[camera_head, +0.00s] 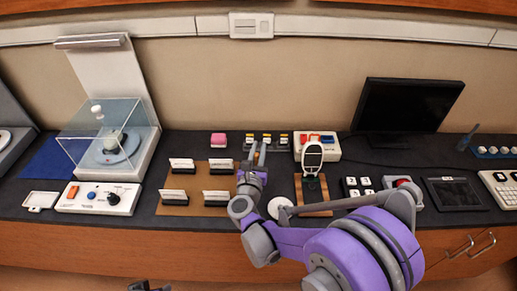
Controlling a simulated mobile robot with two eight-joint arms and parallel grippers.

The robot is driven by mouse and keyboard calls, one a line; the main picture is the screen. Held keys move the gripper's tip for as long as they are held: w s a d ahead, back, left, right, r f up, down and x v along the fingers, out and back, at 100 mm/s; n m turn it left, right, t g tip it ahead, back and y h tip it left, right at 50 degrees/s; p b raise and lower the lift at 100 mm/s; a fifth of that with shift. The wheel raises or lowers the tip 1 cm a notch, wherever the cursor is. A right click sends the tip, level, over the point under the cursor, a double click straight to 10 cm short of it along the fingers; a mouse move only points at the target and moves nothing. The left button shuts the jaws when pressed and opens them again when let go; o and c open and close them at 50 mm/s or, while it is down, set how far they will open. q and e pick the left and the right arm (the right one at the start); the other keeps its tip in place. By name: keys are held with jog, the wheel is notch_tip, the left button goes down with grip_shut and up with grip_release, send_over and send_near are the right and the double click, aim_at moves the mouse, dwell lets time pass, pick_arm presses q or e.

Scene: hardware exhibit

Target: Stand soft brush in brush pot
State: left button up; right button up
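My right gripper (258,155) reaches over the counter just right of the brown card board, pointing toward the back. Its two grey fingers look apart, and I see nothing between them. A small part of what looks like my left gripper (148,286) shows at the bottom edge, too cut off to read. A thin blue upright thing (469,136) at the far right may be the soft brush, but it is too small to be sure. I cannot make out the brush pot for certain. A round white piece (281,208) lies beside my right arm.
A clear case (112,135) stands at left behind a white control box (98,198). Several cards stand on the brown board (160,208). A white oval stand (312,158), button boxes and a black monitor (405,105) crowd the right. My purple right arm covers the front middle.

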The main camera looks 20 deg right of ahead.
jog(key=o, duration=0.4)
jog(key=shift+o, duration=0.2)
jog(key=b+v, duration=0.1)
jog(key=v, duration=0.9)
jog(key=shift+s+a, duration=0.2)
jog(key=shift+s, duration=0.15)
